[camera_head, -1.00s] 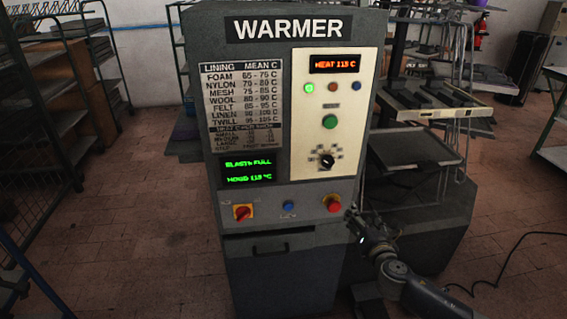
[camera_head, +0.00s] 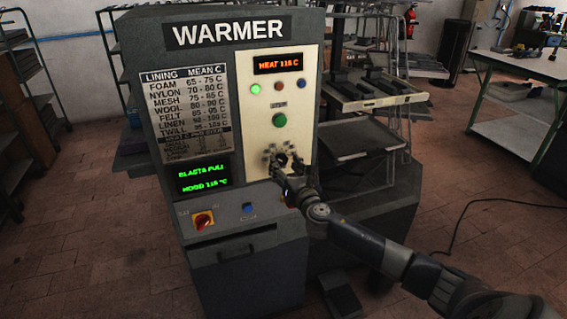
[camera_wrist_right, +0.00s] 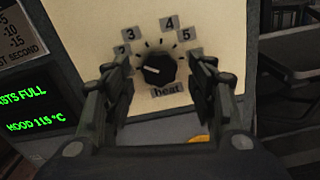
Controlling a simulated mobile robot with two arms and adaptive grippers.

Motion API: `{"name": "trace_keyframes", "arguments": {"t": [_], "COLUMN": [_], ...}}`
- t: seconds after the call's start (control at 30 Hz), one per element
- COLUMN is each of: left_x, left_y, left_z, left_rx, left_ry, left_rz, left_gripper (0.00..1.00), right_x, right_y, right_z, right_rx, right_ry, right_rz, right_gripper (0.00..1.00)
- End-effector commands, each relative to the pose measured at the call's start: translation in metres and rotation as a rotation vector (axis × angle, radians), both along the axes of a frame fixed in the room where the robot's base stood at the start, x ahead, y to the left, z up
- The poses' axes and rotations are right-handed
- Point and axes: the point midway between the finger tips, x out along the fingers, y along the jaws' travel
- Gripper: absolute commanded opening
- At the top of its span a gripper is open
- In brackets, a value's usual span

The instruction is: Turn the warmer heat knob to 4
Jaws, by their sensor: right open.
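The warmer (camera_head: 130,45) is a tall dark grey machine with a cream control panel. Its black heat knob (camera_head: 282,159) sits low on that panel, partly covered by my right gripper (camera_head: 291,175). The right wrist view shows the knob (camera_wrist_right: 158,70) between the two open fingers of my right gripper (camera_wrist_right: 161,66), with a gap on each side. The knob's white mark points left, below the labels 2 and 3. The label 4 (camera_wrist_right: 168,25) is above the knob, slightly right of it. My left gripper is not in view.
A red HEAT 115 C display (camera_head: 278,64) and a green button (camera_head: 279,120) are higher on the panel. A green text screen (camera_head: 203,179) is left of the knob. A red-yellow switch (camera_head: 203,221) and blue button (camera_head: 249,208) are on the ledge below.

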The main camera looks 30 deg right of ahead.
Motion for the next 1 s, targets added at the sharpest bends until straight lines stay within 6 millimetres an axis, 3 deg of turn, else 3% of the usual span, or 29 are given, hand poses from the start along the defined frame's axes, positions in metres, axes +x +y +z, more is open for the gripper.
{"name": "trace_keyframes", "arguments": {"t": [0.2,0.53,0.73,1.0], "left_x": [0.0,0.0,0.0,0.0], "left_y": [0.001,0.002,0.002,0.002], "left_z": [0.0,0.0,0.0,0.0], "left_rx": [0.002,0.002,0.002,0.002], "left_ry": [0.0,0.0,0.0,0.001], "left_rz": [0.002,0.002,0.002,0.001], "left_gripper": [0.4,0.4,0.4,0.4], "right_x": [0.014,0.016,0.016,0.016], "right_y": [-0.003,-0.003,-0.003,-0.004], "right_z": [0.0,-0.001,0.0,0.0], "right_rx": [0.001,0.0,0.0,0.01], "right_ry": [0.0,0.001,0.001,-0.002], "right_rz": [0.0,0.001,0.001,0.001], "right_gripper": [0.52,0.52,0.08,0.08]}}
